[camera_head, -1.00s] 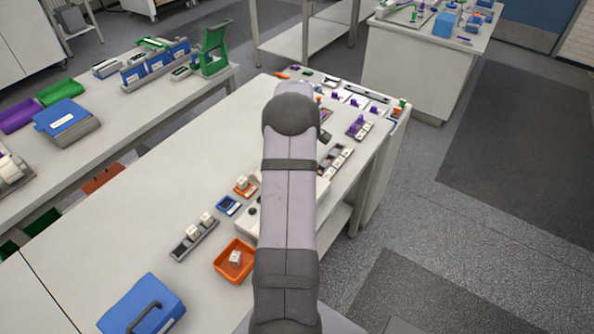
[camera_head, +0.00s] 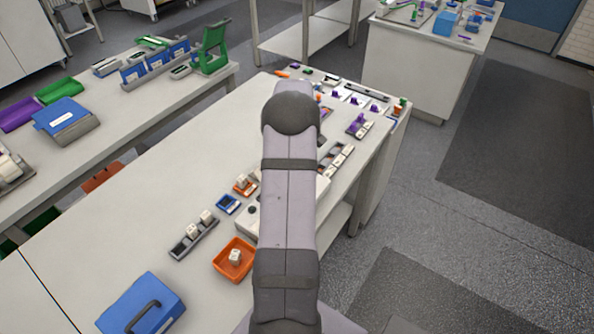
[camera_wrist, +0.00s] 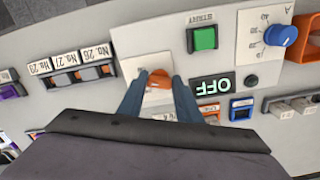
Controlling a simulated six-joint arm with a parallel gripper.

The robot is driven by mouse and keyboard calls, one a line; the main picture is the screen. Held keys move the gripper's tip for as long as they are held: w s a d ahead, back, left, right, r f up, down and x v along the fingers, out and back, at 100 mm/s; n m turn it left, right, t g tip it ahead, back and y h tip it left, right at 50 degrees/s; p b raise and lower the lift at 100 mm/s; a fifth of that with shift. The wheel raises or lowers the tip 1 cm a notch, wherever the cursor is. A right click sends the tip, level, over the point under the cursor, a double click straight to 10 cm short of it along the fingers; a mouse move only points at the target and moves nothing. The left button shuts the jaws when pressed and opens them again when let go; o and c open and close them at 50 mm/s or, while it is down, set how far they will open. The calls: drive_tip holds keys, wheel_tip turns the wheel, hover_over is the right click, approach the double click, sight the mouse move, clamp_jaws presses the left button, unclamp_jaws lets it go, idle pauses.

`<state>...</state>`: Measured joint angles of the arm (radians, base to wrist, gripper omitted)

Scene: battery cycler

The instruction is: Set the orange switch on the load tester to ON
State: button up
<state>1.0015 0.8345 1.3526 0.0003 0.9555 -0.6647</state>
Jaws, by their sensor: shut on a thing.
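The orange switch (camera_wrist: 159,76) shows in the wrist view between the two fingertips of my gripper (camera_wrist: 157,86). The blue-grey fingers are shut on it from both sides, and they hide part of it. The load tester's pale panel (camera_wrist: 135,38) surrounds it. A dark display (camera_wrist: 210,86) just right of the switch reads OFF, upside down in this view. In the head view, my arm covers the switch and gripper, and only edges of the tester show.
A green START button (camera_wrist: 203,38) and a blue knob (camera_wrist: 281,34) stand near the fingers. Labelled cells (camera_wrist: 75,66) sit in a holder to the left. In the head view, an orange tray (camera_head: 235,260) and a blue case (camera_head: 143,305) are on the bench.

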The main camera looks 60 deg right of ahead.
drive_tip(key=shift+w+r+m, duration=0.1)
drive_tip(key=shift+m, duration=2)
drive_tip(key=o, duration=1)
drive_tip(key=shift+o, duration=0.2)
drive_tip(key=shift+r+b, duration=0.1)
drive_tip(key=shift+b, duration=0.2)
drive_tip(key=shift+r+b, duration=1.15)
drive_tip(key=shift+r, duration=2.4)
